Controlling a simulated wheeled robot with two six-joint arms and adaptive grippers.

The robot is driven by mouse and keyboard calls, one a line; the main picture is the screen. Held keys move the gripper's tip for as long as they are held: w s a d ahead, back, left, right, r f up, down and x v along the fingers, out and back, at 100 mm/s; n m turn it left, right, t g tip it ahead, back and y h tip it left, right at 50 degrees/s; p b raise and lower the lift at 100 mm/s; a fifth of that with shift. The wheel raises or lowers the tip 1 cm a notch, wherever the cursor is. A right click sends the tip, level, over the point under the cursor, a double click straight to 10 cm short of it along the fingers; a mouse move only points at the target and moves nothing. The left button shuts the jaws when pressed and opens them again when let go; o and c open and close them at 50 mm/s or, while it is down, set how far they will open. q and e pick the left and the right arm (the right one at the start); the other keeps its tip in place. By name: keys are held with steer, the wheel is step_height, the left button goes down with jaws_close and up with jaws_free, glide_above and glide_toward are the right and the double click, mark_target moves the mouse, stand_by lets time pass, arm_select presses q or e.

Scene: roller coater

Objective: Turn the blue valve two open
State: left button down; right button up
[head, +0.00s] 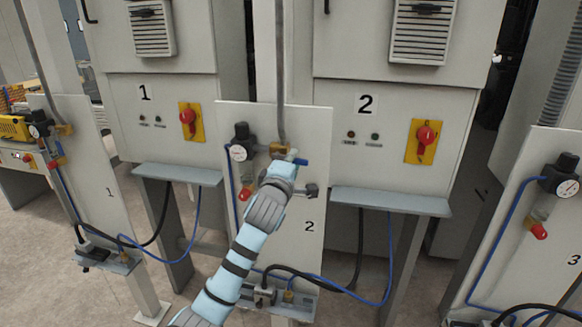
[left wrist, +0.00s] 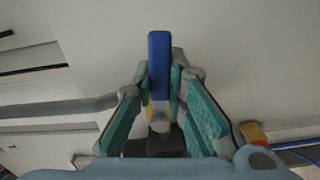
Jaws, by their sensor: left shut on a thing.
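The blue valve handle on panel 2 (head: 301,161) sticks out to the right of my left gripper (head: 290,160) in the head view. It lies roughly crosswise to the vertical pipe above it. The brass valve body (head: 278,148) sits at the foot of that pipe, partly behind the gripper. In the left wrist view, the blue handle (left wrist: 159,62) stands between the green-padded fingers of my left gripper (left wrist: 160,75), which is shut on it. My right gripper is not in view.
Panel 2 (head: 312,250) carries a black regulator with a gauge (head: 238,152) just left of the gripper. A grey fitting (head: 310,190) sits below right. Panel 1 (head: 95,190) and panel 3 (head: 555,255) stand either side. Cabinets with red switches (head: 426,136) stand behind.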

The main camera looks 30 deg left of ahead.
arm_select(q)
steer(key=shift+r+n, duration=0.3)
steer(key=shift+n, duration=0.4)
steer(key=c, duration=1.6)
jaws_free()
steer(key=shift+s, duration=0.1)
steer(key=v, duration=1.2)
